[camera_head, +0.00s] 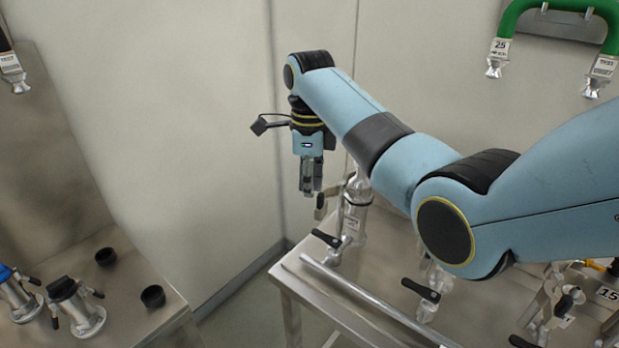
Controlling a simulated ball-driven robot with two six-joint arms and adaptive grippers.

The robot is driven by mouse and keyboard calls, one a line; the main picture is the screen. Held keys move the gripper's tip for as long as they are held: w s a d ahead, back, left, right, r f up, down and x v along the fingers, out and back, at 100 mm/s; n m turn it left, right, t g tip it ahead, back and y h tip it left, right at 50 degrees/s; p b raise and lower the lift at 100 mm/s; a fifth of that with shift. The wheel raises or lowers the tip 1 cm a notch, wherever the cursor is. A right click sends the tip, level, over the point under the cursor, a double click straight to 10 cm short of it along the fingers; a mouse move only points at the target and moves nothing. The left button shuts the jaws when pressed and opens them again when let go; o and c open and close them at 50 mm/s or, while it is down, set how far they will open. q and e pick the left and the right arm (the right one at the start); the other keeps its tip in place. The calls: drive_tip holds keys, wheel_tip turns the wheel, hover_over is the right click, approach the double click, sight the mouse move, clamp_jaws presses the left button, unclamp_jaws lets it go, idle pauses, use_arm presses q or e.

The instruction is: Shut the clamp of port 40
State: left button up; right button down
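My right arm comes in from the right, and its gripper (311,188) points down at the middle of the view. The fingers look close together, but I cannot tell whether they are open or shut. Just to the right and slightly below the fingertips stands a metal port fitting (354,204) with a clamp and a small label too small to read. Part of this fitting is hidden behind my arm. A black handle (326,238) shows at its lower left. I cannot tell which fitting is port 40. My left gripper is not in view.
A steel table (372,262) carries the fitting, a metal rail (370,303), another black handle (420,290) and a fitting labelled 15 (608,294). A left bench holds fittings (78,306) and two black caps (153,296). A green hose (560,6) hangs upper right.

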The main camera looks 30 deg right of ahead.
drive_tip(key=s, duration=0.1)
drive_tip(key=s+f+p, duration=0.1)
drive_tip(key=shift+s+d, duration=0.3)
drive_tip(key=s+d, duration=0.5)
drive_tip(key=d, duration=0.1)
drive_tip(key=shift+d, duration=0.35)
idle(0.6)
